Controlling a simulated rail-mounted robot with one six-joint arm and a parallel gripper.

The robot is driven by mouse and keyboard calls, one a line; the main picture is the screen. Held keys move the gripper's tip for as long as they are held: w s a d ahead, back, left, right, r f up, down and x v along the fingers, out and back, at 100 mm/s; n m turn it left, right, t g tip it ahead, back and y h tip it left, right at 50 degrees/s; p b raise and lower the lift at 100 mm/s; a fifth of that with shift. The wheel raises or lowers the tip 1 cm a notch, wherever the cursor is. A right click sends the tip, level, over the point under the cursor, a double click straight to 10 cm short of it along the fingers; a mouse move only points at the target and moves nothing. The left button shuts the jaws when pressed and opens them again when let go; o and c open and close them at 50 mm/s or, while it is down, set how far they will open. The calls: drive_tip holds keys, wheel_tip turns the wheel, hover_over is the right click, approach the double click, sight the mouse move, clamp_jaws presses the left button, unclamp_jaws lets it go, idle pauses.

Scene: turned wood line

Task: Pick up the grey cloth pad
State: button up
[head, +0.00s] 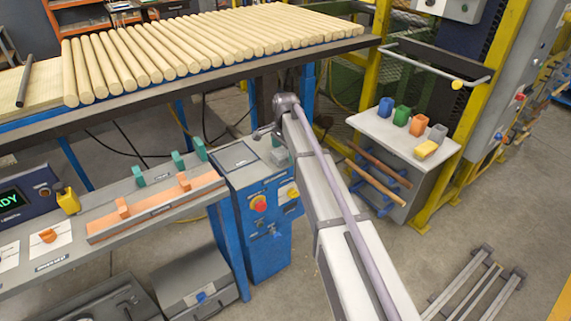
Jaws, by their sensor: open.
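A small grey block-like piece (438,132), which looks like the grey cloth pad, stands at the right end of a row on the white-topped cabinet (375,124). Its cloth texture is too small to make out. A yellow piece (427,149) lies just in front of it. My gripper (264,133) is at the far end of my arm, over the blue pedestal's grey top, well to the left of the cabinet. It is open and is partly hidden by my wrist. Nothing is seen held in it.
Blue (385,107), green (402,115) and orange (418,125) pieces share the cabinet top. Wooden rods (378,180) stick out below it. A yellow frame with a rail (435,66) stands behind. The blue pedestal (262,225) carries a red-and-yellow button. Pale dowels (200,45) fill the rack above.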

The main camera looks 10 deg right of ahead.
drive_tip(key=shift+f, duration=0.9)
drive_tip(key=shift+r, duration=0.25)
drive_tip(key=c, duration=1)
